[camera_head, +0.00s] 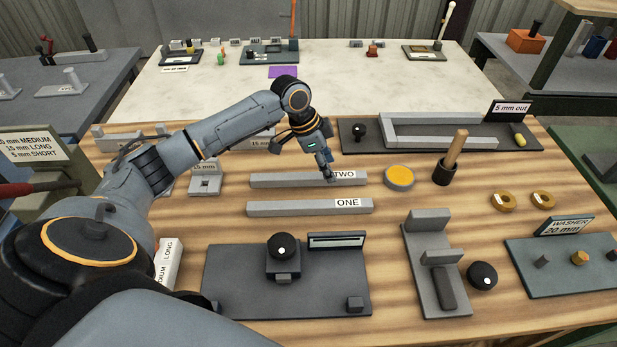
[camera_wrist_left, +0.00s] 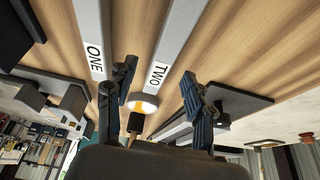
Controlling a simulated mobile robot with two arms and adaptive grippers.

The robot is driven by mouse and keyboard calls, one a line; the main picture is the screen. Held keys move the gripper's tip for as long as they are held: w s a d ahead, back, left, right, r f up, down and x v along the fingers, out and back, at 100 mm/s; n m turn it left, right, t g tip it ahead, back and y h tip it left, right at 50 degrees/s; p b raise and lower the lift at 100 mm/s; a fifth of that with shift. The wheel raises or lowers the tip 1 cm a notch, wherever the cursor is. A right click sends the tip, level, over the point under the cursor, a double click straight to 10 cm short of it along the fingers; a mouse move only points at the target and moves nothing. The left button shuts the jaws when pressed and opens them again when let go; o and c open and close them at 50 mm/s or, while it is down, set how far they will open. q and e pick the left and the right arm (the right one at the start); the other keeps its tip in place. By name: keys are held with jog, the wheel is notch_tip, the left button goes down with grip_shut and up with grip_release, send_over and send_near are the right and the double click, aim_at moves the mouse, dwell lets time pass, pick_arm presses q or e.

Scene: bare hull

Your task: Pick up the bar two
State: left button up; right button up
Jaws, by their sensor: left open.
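Bar two (camera_head: 285,181), a long grey bar with a white "TWO" label, lies flat on the wooden table. It also shows in the left wrist view (camera_wrist_left: 186,32). My left gripper (camera_head: 328,174) is over its right part, by the label, and hides a little of it. In the left wrist view the open gripper (camera_wrist_left: 157,82) has one finger on each side of the bar in the picture, with nothing held. I cannot tell the exact height of the fingertips. My right gripper is not in view.
Bar one (camera_head: 290,209), labelled "ONE", lies parallel just in front. A yellow-topped round dish (camera_head: 399,178) and a dark cup with a wooden handle (camera_head: 444,172) stand to the right. A grey fixture plate (camera_head: 230,280) is nearer; a "5 mm out" fixture (camera_head: 430,146) is behind.

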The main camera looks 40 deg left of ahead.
aim_at(335, 173)
pick_arm(q)
jog(key=x, duration=0.4)
jog(key=shift+w+d+f+p, duration=0.1)
jog(key=shift+w+p, duration=0.15)
jog(key=shift+p, duration=0.15)
jog(key=shift+c, duration=0.4)
grip_shut()
